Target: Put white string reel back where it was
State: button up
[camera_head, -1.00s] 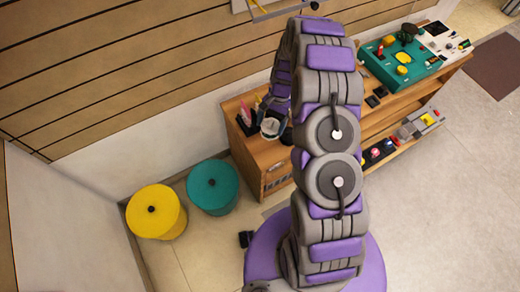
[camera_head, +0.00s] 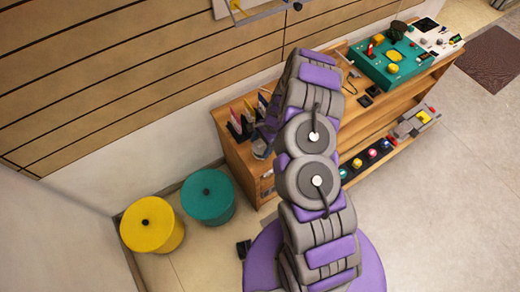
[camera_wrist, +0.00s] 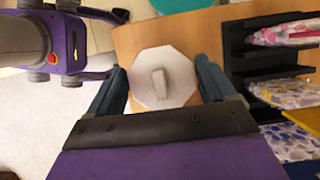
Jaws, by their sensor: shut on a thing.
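The white string reel (camera_wrist: 162,78) is a pale, octagonal-topped piece with a small grey hub, seen from above in the wrist view. My gripper (camera_wrist: 162,88) is shut on it, with one dark blue finger on each side. Behind it in that view is the wooden top of the cabinet (camera_wrist: 205,35); I cannot tell whether the reel touches it. In the head view my gripper (camera_head: 262,150) is at the left end of the cabinet, and my arm hides much of it and the reel.
A black rack (camera_wrist: 265,65) with several colourful packets stands on the cabinet, close to my gripper. A teal drum (camera_head: 208,196) and a yellow drum (camera_head: 152,222) stand on the floor to the left. A teal console (camera_head: 390,64) is on the cabinet's far right.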

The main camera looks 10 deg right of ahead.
notch_tip(320, 180, down, 3)
jog(key=shift+r+b, duration=0.1)
jog(key=shift+b, duration=0.3)
jog(key=shift+a, duration=0.65)
jog(key=o, duration=0.7)
jog(key=shift+o, duration=1.3)
jog(key=shift+d, duration=0.55)
jog(key=shift+r, duration=0.4)
jog(key=p+v, duration=0.3)
jog(key=v, duration=0.8)
jog(key=shift+p, duration=0.4)
notch_tip(320, 180, up, 12)
jog(key=n, duration=0.4)
send_over(258, 149)
jog(key=s+a+r+n, duration=0.35)
jog(key=s+r, duration=0.45)
jog(key=r, duration=0.4)
jog(key=s+d+r+n+h, duration=0.2)
jog(key=s+r, duration=0.3)
jog(key=s, duration=0.7)
jog(key=s+d+r+n+h, duration=0.2)
jog(key=s+r+n, duration=0.3)
jog(key=s, duration=0.8)
jog(key=shift+s+r, duration=0.3)
jog(key=shift+r, duration=0.2)
